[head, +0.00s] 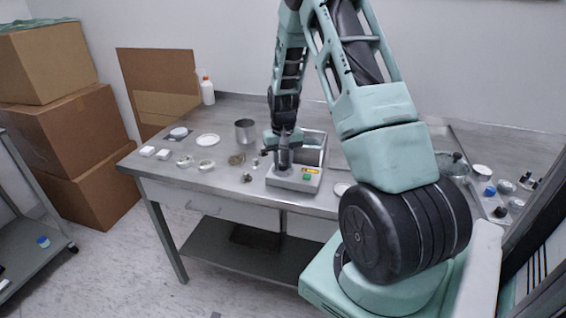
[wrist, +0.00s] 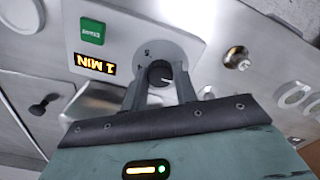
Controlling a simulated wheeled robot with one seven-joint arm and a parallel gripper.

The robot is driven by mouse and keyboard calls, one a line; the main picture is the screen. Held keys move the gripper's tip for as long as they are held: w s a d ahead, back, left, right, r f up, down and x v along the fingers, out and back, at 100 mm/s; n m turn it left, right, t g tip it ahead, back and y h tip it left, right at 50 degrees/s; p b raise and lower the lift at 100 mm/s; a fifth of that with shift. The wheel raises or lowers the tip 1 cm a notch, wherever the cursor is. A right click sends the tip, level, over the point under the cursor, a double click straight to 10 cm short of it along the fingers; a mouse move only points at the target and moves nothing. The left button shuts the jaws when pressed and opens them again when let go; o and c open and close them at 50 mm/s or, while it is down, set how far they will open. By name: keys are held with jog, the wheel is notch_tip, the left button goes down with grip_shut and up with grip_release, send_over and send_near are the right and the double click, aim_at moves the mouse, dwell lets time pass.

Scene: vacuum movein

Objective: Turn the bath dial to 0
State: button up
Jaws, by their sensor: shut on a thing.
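The bath (head: 314,158) is a grey box with an open basin on the table. Its front panel carries a green button (wrist: 92,31) and a lit display (wrist: 95,64) that reads "1 MIN", upside down in the wrist view. The bath dial (wrist: 159,72) is a small dark round knob on a round grey plate (wrist: 157,52). My gripper (wrist: 160,80) is shut on the dial, one finger on each side. In the head view my gripper (head: 284,165) points down at the left part of the front panel and hides the dial. The dial's number marks are too small to read.
A metal pot (head: 245,131), a white plate (head: 207,140) and several small dishes stand left of the bath. A white bottle (head: 207,90) is at the back. Jars and a glass lidded pot (head: 454,166) are on the right. Cardboard boxes (head: 75,130) are stacked at far left.

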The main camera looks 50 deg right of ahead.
aim_at(283, 164)
jog(key=n, duration=0.3)
jog(key=shift+n, duration=0.4)
jog(key=shift+n+p, duration=0.3)
jog(key=shift+n, duration=1.5)
jog(key=o, duration=1)
jog(key=shift+c, duration=0.2)
notch_tip(283, 164, up, 18)
jog(key=b, duration=0.2)
jog(key=shift+f, duration=0.25)
